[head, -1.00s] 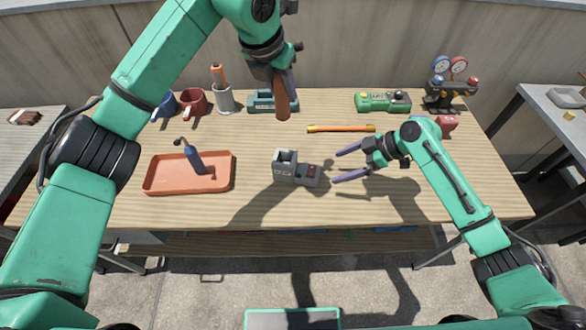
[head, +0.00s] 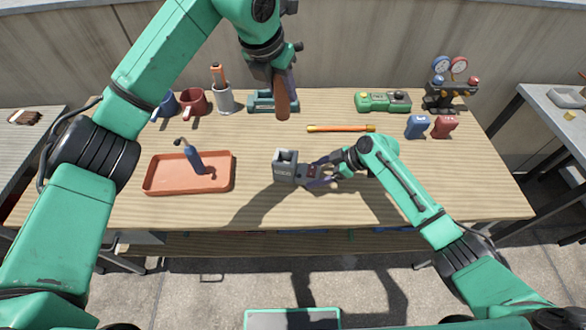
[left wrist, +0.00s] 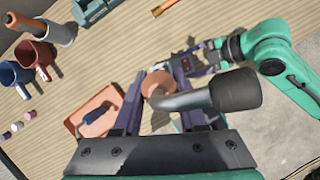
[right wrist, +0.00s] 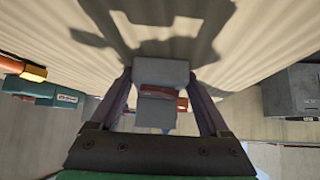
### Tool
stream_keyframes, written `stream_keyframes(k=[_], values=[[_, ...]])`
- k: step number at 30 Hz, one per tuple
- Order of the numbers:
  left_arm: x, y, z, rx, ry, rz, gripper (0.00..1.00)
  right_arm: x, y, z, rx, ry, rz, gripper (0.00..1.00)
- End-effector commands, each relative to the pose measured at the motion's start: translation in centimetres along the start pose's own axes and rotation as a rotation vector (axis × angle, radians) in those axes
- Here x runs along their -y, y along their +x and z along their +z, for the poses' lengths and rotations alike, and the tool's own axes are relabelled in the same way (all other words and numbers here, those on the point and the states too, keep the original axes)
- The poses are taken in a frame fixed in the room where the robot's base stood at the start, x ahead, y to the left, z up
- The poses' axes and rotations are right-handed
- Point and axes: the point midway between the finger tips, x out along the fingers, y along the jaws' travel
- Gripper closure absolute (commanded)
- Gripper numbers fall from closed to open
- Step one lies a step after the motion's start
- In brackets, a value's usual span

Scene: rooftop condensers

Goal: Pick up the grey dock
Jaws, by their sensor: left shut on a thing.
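The grey dock (head: 284,170) stands upright on the table, a taller hollow block at its left and a low part with a dark red piece at its right. My right gripper (head: 316,171) is at the low end, its purple fingers open on either side of it. In the right wrist view the dock (right wrist: 160,72) sits between the fingers; I cannot tell whether they touch it.
An orange tray (head: 160,184) holding a blue tool stands left of the dock. A yellow-ended orange rod (head: 340,128) lies behind it. Mugs, a holder, green devices and gauges line the back. The front table strip is clear.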

Motion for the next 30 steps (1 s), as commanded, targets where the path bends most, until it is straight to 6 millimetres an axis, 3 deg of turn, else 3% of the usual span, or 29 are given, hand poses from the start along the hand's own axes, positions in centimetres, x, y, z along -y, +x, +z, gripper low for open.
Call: stream_keyframes(k=[8,19,25,30], values=[[0.0,-0.1,0.0,0.001,0.000,0.000,1.00,-0.1,-0.5,-0.5,-0.002,-0.003,0.003,0.95],[0.0,0.0,0.0,0.001,0.000,0.000,1.00,-0.1,-6.2,-6.2,-0.003,-0.003,0.002,0.95],[0.0,-0.1,0.0,0.001,0.000,0.000,1.00,0.0,-3.9,-3.9,-0.002,0.006,0.000,0.95],[0.0,-0.1,0.0,0.001,0.000,0.000,1.00,0.0,-3.0,-3.1,-0.002,0.003,0.002,0.95]])
